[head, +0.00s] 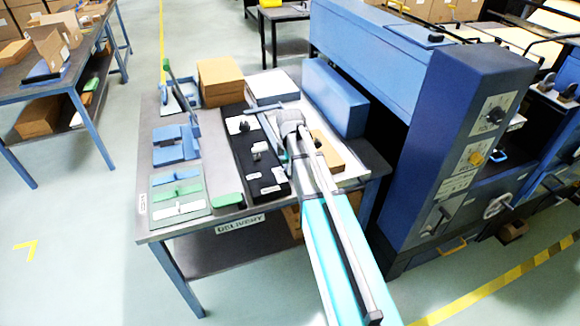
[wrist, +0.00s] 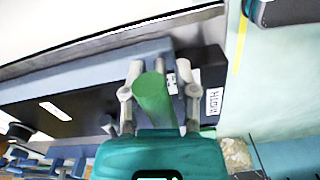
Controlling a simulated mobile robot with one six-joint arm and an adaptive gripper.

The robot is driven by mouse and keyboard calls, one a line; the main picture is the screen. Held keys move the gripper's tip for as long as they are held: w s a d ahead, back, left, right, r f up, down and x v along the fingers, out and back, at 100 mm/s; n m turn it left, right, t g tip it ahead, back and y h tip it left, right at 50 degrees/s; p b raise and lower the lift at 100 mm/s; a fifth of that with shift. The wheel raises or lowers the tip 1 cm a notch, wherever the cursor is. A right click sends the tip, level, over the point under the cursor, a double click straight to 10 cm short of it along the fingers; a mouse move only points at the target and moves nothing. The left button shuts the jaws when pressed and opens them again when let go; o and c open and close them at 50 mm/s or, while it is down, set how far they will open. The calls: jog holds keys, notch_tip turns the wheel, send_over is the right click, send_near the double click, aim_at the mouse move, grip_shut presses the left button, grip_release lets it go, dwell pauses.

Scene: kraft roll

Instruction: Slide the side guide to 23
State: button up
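A black board with white tags (head: 241,150), perhaps the bed of the side guide, lies on the delivery table (head: 220,215); no number can be read on it. My gripper (head: 268,115) is over its right side, reaching in from the front. In the wrist view a green post (wrist: 153,95) stands between the two grey fingers of my gripper (wrist: 158,75). The left finger is close against it, and a narrow gap shows on the right. The fingers look open around the post. The post's foot and the scale are hidden or unreadable.
A blue box (head: 335,98) and a white stack (head: 272,87) stand behind my gripper, with a cardboard box (head: 220,80) to their left. A green block (head: 229,200) lies at the table's front. The tall blue machine (head: 450,150) bounds the right side.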

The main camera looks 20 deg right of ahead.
grip_shut()
jog(key=shift+w, duration=0.8)
jog(key=shift+o, duration=1.8)
grip_release()
jog(key=shift+s, duration=0.15)
